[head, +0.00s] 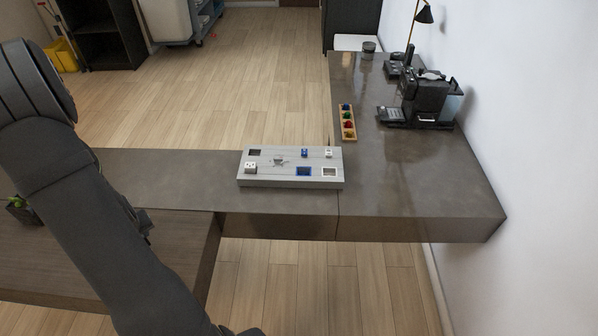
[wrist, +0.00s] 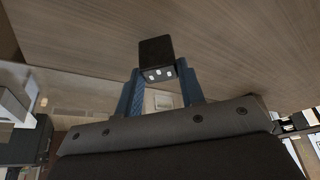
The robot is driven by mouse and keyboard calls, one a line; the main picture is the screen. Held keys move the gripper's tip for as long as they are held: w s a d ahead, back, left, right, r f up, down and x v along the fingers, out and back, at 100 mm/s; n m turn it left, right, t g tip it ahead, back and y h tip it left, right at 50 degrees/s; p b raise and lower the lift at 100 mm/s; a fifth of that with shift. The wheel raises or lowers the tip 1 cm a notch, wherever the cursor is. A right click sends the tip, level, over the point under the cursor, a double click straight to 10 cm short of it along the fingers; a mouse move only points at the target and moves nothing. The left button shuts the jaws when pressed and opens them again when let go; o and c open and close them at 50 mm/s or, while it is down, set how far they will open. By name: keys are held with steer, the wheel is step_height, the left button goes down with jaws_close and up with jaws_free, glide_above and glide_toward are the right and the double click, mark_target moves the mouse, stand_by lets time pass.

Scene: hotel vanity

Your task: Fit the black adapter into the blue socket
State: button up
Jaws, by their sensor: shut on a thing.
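In the wrist view the black adapter (wrist: 156,48), a dark block with small white marks on its near face, is held between the blue fingers of my gripper (wrist: 158,78). My gripper is shut on it. In the head view the blue socket (head: 304,171) is a blue-framed square at the front edge of a light grey board (head: 275,181). It looks empty. The gripper and black adapter cannot be made out in the head view, where my arm fills the left side. The board is not clearly visible in the wrist view.
The board also carries a dark square (head: 254,152), a white block (head: 250,168), a blue block (head: 305,153), another white piece (head: 328,153) and a white-framed square (head: 330,171). A wooden tray (head: 348,134) and a coffee machine (head: 424,96) stand beyond. The counter (head: 400,205) right of the board is clear.

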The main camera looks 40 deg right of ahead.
steer(key=shift+d, duration=0.1)
stand_by(0.3)
steer(key=w+d+r+m+h, duration=0.1)
steer(key=d+r+m, duration=0.1)
steer(key=d, duration=1.1)
steer(key=w+d+r+m+h, duration=0.1)
steer(key=w+d+r+m, duration=0.15)
steer(key=d, duration=1.15)
steer(key=s+d+r+m, duration=0.2)
steer(key=s+d, duration=0.3)
steer(key=d, duration=0.4)
steer(key=s+d+r+m+g+h, duration=0.1)
steer(key=s+d, duration=0.3)
steer(key=d, duration=0.5)
steer(key=s+d+r+m, duration=0.2)
steer(key=s+d, duration=0.3)
steer(key=d, duration=0.4)
steer(key=shift+n, duration=0.25)
steer(key=shift+f, duration=5.2)
steer(key=shift+f, duration=0.1)
steer(key=o, duration=1.1)
steer(key=shift+c, duration=0.2)
